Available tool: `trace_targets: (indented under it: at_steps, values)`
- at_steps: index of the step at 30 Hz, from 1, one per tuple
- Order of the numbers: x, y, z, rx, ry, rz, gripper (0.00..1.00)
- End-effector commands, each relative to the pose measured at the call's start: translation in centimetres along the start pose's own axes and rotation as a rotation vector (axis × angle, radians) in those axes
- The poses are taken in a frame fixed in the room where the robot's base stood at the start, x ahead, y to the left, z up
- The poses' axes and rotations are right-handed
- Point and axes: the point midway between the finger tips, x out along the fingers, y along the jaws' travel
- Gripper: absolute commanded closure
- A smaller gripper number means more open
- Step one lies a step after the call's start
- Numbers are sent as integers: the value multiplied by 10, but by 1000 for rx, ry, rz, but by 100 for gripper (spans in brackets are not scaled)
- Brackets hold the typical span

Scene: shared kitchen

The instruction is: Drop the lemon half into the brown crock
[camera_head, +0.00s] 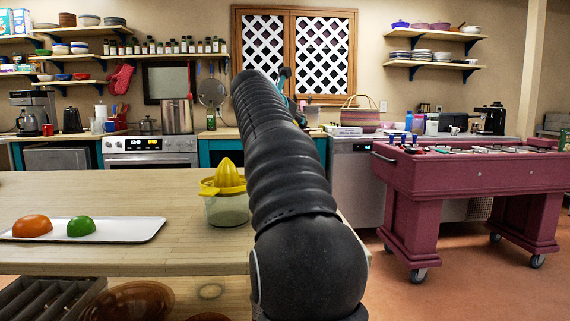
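I see no lemon half in this view. A white tray (130,229) on the wooden counter holds an orange half (32,226) and a green lime half (80,226), both with the domed side up. No vessel is clearly the brown crock; a brown bowl (135,300) sits below the counter top at the lower left, cut off by the picture's edge. My black arm reaches up and away through the middle of the view. It hides what lies behind it, and my gripper does not show.
A citrus juicer with a yellow top (227,179) stands near the counter's right end, close to my arm. A dark divided tray (45,300) is at the lower left. A maroon wheeled cart (435,190) stands on the right. The counter (110,187) behind the tray is clear.

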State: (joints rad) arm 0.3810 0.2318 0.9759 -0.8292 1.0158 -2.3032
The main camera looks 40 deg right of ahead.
Motion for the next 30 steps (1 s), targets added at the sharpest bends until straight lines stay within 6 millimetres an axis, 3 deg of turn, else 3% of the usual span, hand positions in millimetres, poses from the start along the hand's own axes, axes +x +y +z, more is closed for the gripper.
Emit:
trace_targets:
  at_steps: [5, 18, 24, 30]
  values:
    - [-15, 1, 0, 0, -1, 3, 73]
    - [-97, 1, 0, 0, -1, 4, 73]
    - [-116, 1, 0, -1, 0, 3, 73]
    - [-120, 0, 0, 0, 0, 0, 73]
